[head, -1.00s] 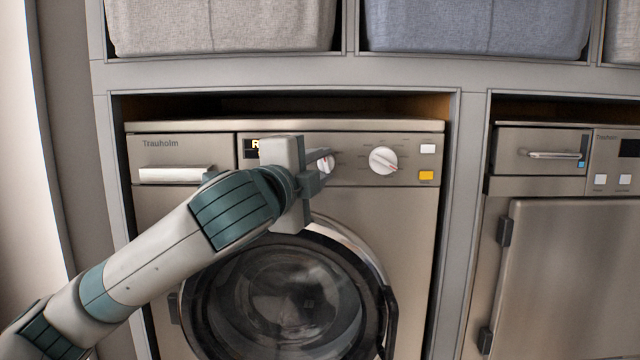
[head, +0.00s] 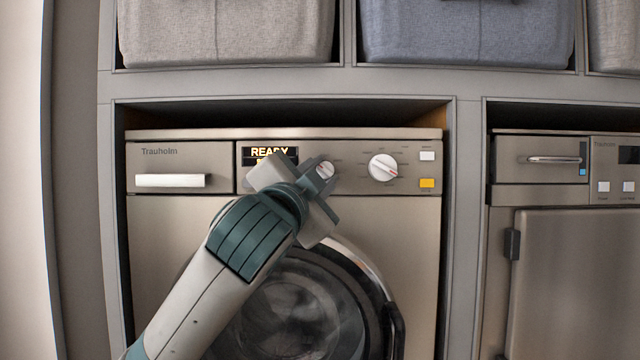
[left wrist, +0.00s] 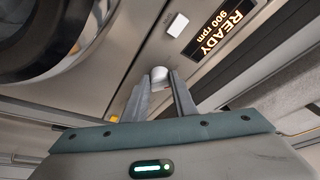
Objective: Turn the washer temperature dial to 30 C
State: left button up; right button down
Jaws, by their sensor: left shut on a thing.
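The washer (head: 410,225) has two round white dials on its control panel. My left gripper (head: 324,172) is shut on the left dial (head: 326,168), just right of the display. In the left wrist view the two fingers (left wrist: 160,88) stand on either side of a white knob (left wrist: 159,74). The right dial (head: 383,167) is larger and free, with a reddish mark on its face. The dial markings are too small to read, so I cannot tell the temperature setting. The display (head: 270,153) reads READY, its lower line partly hidden by my gripper. My right gripper is not in view.
A white drawer handle (head: 170,181) is at the panel's left. White (head: 427,156) and orange (head: 427,183) buttons are at its right. The round door (head: 385,300) is below, partly behind my arm. A second appliance (head: 560,270) stands right; baskets (head: 225,30) are above.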

aim_at(324, 173)
pick_arm(q)
jog(key=shift+f, duration=0.15)
jog(key=o, duration=1)
jog(key=shift+o, duration=0.2)
jog(key=shift+s, duration=0.15)
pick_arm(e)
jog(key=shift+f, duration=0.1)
pick_arm(q)
jog(key=shift+s+a+f+b, duration=0.2)
jog(key=shift+s+b, duration=0.2)
jog(key=shift+s, duration=0.15)
jog(key=shift+b+v, duration=0.4)
jog(key=shift+v, duration=0.6)
jog(key=b+v, duration=0.4)
jog(key=v, duration=1)
jog(key=shift+b, duration=0.3)
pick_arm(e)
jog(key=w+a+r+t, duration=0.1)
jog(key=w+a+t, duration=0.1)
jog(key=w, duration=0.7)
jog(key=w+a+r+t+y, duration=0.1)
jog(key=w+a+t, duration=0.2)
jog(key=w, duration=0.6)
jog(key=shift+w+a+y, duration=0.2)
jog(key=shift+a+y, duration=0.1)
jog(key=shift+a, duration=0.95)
